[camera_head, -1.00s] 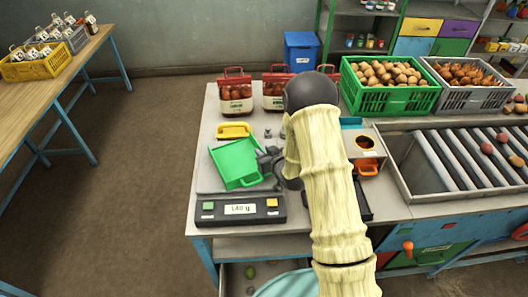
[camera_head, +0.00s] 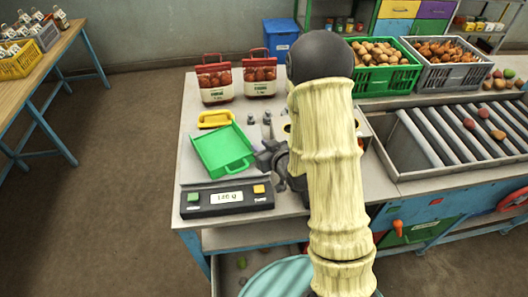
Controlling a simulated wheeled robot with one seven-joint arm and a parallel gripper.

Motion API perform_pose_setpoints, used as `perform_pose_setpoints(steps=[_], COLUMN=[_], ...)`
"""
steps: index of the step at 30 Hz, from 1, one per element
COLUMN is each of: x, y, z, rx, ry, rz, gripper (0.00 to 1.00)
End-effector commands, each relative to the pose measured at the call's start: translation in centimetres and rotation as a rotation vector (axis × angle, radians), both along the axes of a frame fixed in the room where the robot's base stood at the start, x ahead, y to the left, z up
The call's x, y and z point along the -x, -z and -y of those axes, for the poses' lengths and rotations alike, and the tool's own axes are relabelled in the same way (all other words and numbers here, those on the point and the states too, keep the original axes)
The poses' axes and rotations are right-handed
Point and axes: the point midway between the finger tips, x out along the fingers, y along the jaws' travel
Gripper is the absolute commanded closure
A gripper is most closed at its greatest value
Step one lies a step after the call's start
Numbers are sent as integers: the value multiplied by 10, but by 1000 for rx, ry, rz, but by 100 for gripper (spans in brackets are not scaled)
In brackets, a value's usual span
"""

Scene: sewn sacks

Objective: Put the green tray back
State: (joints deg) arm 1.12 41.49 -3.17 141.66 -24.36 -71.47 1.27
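The green tray (camera_head: 218,148) lies on the weighing scale (camera_head: 228,199) at the left part of the worktop, its handle toward the lower right. The scale has a dark front panel with a lit display and green and yellow buttons. My gripper (camera_head: 266,156) is just right of the tray, close to its right edge. Whether it touches the tray I cannot tell. My pale-sleeved arm hides part of the gripper and the worktop behind it, and the fingers are too dark and small to read.
A yellow tray (camera_head: 215,119) and small metal weights (camera_head: 252,118) lie behind the green tray. Two red-topped packs (camera_head: 214,82) stand farther back. A green crate of potatoes (camera_head: 385,78) and a roller conveyor (camera_head: 456,138) are to the right.

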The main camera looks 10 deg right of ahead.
Motion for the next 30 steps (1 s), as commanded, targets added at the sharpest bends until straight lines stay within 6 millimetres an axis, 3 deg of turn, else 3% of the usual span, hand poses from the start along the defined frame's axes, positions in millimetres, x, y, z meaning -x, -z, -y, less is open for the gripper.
perform_pose_setpoints(steps=[6, 23, 30], x=[16, 16, 20], y=[-7, -7, -11], z=[5, 4, 14], rx=[-1, 0, 57], ry=[-1, -3, 36], rz=[1, -1, -83], gripper=[74, 74, 74])
